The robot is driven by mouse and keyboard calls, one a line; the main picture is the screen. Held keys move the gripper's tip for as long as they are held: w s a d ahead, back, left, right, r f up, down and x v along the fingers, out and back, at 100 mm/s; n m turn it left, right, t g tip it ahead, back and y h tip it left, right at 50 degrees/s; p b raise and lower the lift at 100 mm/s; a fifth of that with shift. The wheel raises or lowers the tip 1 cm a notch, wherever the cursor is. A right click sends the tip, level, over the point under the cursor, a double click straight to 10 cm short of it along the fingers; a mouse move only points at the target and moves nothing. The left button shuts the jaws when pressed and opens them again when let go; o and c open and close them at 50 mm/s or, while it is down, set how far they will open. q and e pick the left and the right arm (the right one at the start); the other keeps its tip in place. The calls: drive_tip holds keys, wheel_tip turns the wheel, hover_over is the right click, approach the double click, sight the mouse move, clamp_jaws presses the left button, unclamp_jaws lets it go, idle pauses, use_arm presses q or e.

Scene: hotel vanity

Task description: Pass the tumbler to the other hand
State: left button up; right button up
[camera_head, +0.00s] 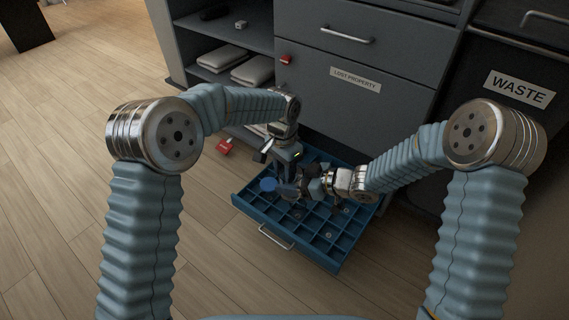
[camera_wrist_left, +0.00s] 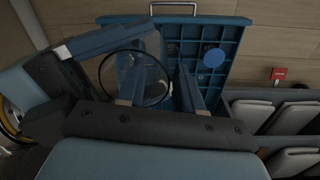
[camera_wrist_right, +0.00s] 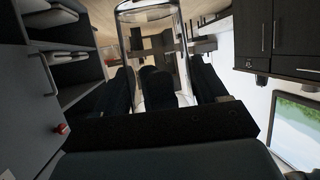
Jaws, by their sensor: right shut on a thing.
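The tumbler (camera_wrist_left: 128,70) is clear glass. In the left wrist view its dark round rim faces my left gripper (camera_wrist_left: 160,88). In the right wrist view the tumbler (camera_wrist_right: 148,25) rises between the fingers of my right gripper (camera_wrist_right: 163,85), which is shut on it. My left gripper's fingers stand apart. One overlaps the glass in the left wrist view, the other is to the right of it; contact is unclear. In the head view my left gripper (camera_head: 287,176) and right gripper (camera_head: 312,187) meet above the blue drawer, largely hiding the tumbler.
The open blue compartment drawer (camera_head: 340,255) lies below both grippers, with small items in it. A blue disc (camera_head: 268,185) shows beside my left gripper. The grey cabinet (camera_head: 330,100) stands behind, with folded towels (camera_head: 222,58) on shelves at left.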

use_arm(q)
drive_tip(key=shift+c, duration=0.2)
clamp_jaws()
use_arm(e)
drive_tip(key=o, duration=1.2)
